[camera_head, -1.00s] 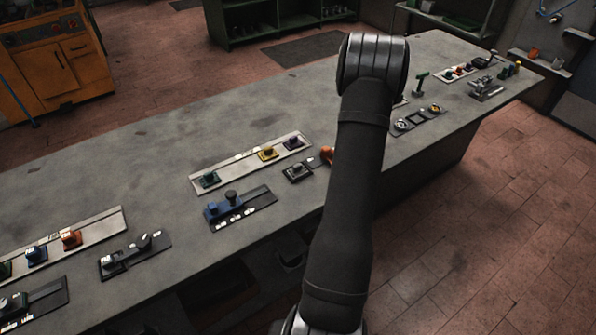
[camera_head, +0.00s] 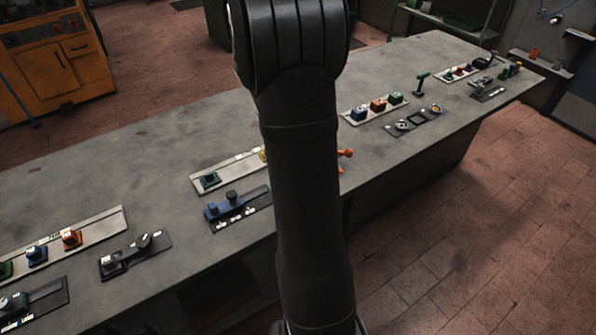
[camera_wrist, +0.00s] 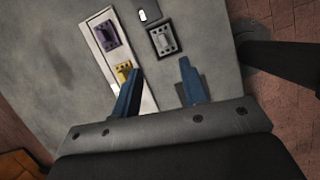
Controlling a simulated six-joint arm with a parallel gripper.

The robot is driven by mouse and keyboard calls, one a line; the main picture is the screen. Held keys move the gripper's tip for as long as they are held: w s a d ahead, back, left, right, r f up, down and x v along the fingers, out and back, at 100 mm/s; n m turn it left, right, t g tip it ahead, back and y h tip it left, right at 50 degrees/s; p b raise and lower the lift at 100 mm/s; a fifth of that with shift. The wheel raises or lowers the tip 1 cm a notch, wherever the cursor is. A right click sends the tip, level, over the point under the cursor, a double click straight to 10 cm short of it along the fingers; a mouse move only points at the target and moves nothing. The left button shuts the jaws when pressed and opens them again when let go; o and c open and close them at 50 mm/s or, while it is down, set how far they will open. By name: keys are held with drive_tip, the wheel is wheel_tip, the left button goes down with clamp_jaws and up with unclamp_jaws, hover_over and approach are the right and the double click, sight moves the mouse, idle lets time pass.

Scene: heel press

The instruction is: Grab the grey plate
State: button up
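The grey plate (camera_wrist: 164,39) shows in the wrist view as a small grey piece with a raised middle on a dark base. It lies on the grey bench top, just beyond my fingertips in the picture. My gripper (camera_wrist: 160,68) has two blue fingers spread apart with nothing between them. The plate's base sits roughly in line with the gap between the fingers and does not appear to be touched by them. In the head view my arm hides the gripper and the plate.
A pale strip (camera_wrist: 143,97) with a purple piece (camera_wrist: 108,33) and a yellow piece (camera_wrist: 122,72) lies left of the plate, close to the left finger. In the head view a blue fixture (camera_head: 231,205) and an orange-red handle (camera_head: 345,154) flank my arm.

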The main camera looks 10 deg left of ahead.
drive_tip(key=shift+n+t, duration=0.4)
drive_tip(key=shift+n, duration=0.4)
drive_tip(key=f, duration=0.6)
drive_tip(key=w+d+f, duration=0.1)
drive_tip(key=f, duration=0.3)
drive_tip(key=shift+s+d+x, duration=0.1)
drive_tip(key=shift+s+x, duration=0.05)
drive_tip(key=shift+x, duration=1.2)
drive_tip(key=shift+s+d+x, duration=0.1)
drive_tip(key=shift+s+x, duration=0.1)
drive_tip(key=shift+x, duration=1.1)
drive_tip(key=shift+w, duration=0.1)
clamp_jaws()
